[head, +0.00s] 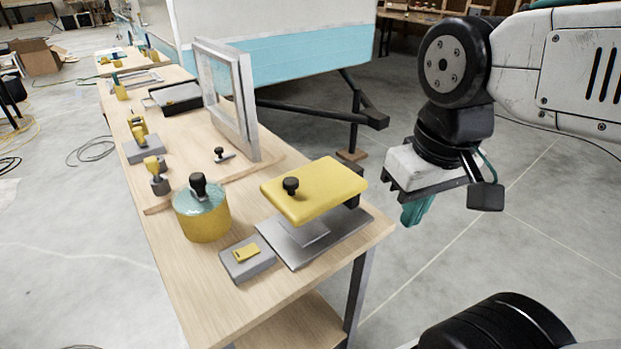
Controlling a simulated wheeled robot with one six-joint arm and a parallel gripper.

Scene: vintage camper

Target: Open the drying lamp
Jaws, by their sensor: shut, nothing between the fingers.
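What looks like the drying lamp is a device with a yellow lid (315,188) at the near right end of the wooden bench. The lid lies roughly flat above a grey metal base plate (345,238), with a gap between them. A black knob (291,186) stands on the lid's left part, and a black block (351,197) sits at its right end. My gripper (411,217), with teal fingers pointing down, is shut and empty. It hangs to the right of the lamp, apart from it, past the bench edge.
A yellow pot (202,222) with a black knob stands left of the lamp. A grey box (247,260) with a yellow piece lies in front of it. An upright framed panel (245,110) stands behind. The floor right of the bench (168,262) is clear.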

